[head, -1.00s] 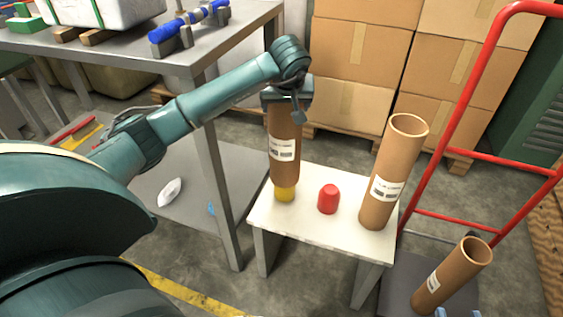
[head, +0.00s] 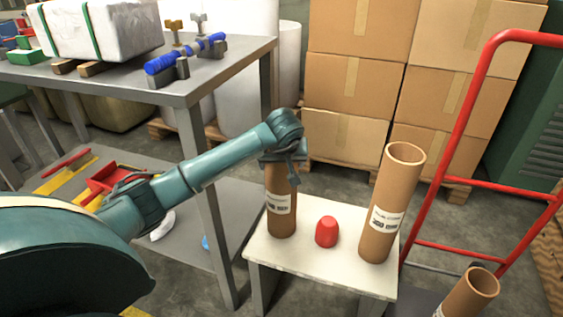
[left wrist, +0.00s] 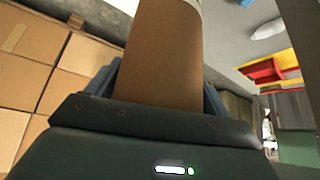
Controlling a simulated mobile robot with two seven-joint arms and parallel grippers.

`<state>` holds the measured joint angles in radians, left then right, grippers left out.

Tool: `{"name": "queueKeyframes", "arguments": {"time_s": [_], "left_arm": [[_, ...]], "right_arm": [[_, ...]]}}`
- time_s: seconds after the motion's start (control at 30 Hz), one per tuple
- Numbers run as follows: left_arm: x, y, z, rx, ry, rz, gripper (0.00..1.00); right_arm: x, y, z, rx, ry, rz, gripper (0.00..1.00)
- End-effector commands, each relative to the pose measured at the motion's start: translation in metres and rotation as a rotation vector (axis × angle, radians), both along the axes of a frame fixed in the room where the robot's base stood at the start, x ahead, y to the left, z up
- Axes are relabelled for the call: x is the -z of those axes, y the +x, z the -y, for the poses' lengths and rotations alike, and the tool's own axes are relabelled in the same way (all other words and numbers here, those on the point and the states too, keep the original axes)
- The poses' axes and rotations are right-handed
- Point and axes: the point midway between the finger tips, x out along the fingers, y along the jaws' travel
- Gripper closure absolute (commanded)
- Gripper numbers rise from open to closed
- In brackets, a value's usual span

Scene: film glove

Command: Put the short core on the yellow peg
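The short core (head: 281,224), a brown cardboard tube with a white label, stands upright on the white stool (head: 330,268) at its left side. Its lower end appears to be down at the stool top. The yellow peg is not visible; the core covers the place where it stood. My left gripper (head: 282,166) is at the core's top end, with a finger on each side of it. In the left wrist view the core (left wrist: 163,60) fills the space between the fingers, which look closed on it. My right gripper is not in view.
A red peg (head: 327,232) stands bare mid-stool. A taller core (head: 391,190) stands upright at the stool's right. Another core (head: 470,293) leans at lower right, near a red hand truck (head: 466,110). A grey workbench (head: 190,88) stands left, cardboard boxes (head: 355,95) behind.

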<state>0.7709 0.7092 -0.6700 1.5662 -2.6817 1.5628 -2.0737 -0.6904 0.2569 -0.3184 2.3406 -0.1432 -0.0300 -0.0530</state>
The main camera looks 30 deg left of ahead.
Motion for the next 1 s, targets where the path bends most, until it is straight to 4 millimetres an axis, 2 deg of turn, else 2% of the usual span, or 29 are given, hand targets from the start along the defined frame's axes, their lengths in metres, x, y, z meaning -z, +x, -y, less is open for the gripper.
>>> {"name": "queueKeyframes", "arguments": {"time_s": [0.03,0.23,0.53,0.67,1.0], "left_arm": [[0.000,0.000,0.000,-0.001,0.001,0.000,0.15],[0.000,0.000,0.000,-0.001,0.001,0.000,0.00],[-0.006,0.000,0.000,0.001,0.000,0.001,0.00],[-0.023,-0.008,0.005,0.001,0.003,0.003,0.00],[-0.084,-0.040,0.028,0.000,0.003,0.002,0.00]], "right_arm": [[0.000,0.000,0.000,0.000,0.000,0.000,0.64],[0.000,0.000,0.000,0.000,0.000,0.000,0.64],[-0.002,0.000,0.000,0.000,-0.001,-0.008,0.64],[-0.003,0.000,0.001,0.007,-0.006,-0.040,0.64],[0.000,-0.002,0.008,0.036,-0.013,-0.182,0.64]]}}
